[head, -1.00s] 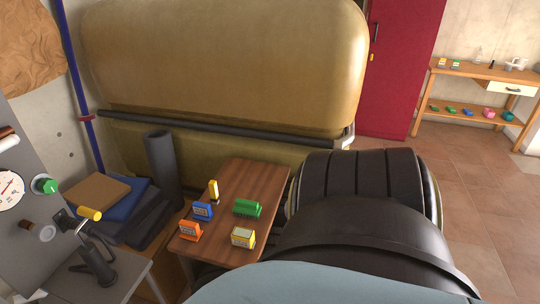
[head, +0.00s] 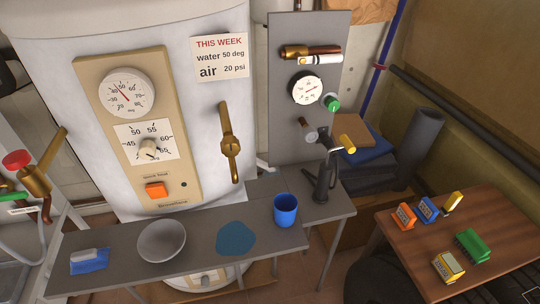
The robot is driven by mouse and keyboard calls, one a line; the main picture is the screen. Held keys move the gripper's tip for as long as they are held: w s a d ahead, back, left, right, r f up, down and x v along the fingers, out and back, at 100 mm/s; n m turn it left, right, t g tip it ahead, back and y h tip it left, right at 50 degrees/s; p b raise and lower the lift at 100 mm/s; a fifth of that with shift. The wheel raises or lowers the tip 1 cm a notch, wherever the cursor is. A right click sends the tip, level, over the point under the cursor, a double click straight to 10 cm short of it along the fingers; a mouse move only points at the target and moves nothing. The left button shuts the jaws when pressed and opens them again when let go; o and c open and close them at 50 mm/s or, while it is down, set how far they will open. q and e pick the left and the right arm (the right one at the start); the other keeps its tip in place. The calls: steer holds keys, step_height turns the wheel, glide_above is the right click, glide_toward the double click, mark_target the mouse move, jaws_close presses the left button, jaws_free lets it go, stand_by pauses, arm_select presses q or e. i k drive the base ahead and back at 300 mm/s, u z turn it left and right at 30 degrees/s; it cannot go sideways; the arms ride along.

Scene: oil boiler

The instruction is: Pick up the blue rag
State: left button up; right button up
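A flat, rounded dark-blue patch (head: 236,238) lies on the grey bench (head: 205,262) between a grey bowl and a blue cup. It looks like a rag, though its flat shape makes the material hard to tell. I cannot tell for certain which of the two is the blue rag. Neither of my grippers is in view.
The grey bowl (head: 161,240) and blue cup (head: 286,210) flank the patch. A dark oil can (head: 322,184) stands right of the cup. Behind is the white boiler (head: 205,130) with gauges and a lever (head: 230,145). A wooden table (head: 400,258) with several small coloured boxes is at right.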

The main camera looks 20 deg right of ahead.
mark_target(89, 260)
steer(key=u, duration=1.05)
